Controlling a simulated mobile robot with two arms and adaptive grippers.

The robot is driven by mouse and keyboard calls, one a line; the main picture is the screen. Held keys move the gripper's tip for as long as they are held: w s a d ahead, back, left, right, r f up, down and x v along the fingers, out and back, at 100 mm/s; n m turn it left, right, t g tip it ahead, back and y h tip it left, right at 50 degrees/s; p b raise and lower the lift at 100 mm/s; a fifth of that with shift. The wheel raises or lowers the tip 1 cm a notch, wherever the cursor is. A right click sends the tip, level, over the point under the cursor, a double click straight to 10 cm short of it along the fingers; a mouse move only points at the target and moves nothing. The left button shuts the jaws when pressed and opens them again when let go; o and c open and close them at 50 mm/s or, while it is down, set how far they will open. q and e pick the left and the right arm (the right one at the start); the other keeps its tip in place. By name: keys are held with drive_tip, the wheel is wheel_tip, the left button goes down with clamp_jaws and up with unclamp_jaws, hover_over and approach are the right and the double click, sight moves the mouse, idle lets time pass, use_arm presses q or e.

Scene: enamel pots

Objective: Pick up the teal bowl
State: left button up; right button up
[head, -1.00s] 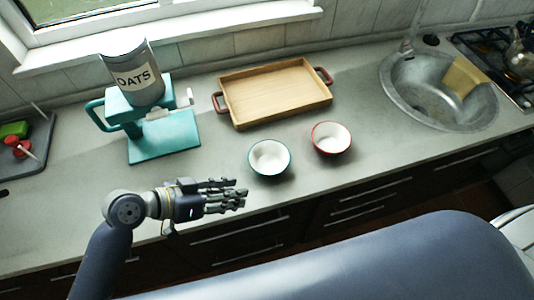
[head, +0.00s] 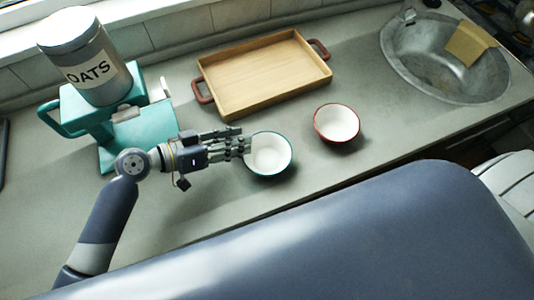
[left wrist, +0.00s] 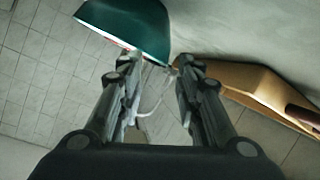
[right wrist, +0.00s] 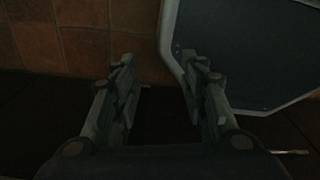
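The teal bowl (head: 272,156), teal outside and white inside, stands upright on the counter in the head view. It also shows at the top of the left wrist view (left wrist: 135,28), its rim edge near the fingertips. My left gripper (head: 243,144) reaches in from the left, its fingertips overlapping the bowl's left rim in the head view. In the left wrist view its fingers (left wrist: 157,62) are apart. I cannot tell whether they touch the bowl. My right gripper (right wrist: 157,62) is open and empty in its dark wrist view, away from the counter.
A white bowl with a red rim (head: 337,123) stands to the right of the teal bowl. A wooden tray (head: 262,75) lies behind. A teal scale (head: 128,138) with an oats tin (head: 85,60) is at left. The sink (head: 440,70) is at far right.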

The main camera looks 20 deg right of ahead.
sight(261, 135)
use_arm(q)
drive_tip(key=p+x, duration=0.2)
drive_tip(key=x, duration=0.1)
drive_tip(key=shift+w+r, duration=0.1)
drive_tip(key=shift+r, duration=0.05)
drive_tip(key=shift+x, duration=1.05)
drive_tip(key=shift+d+f, duration=0.1)
drive_tip(key=shift+f, duration=0.15)
clamp_jaws()
use_arm(e)
drive_tip(key=w+r, duration=0.2)
drive_tip(key=shift+w+a+r, duration=0.1)
drive_tip(key=shift+w+r, duration=0.05)
drive_tip(key=shift+r, duration=0.2)
drive_tip(key=shift+w, duration=0.1)
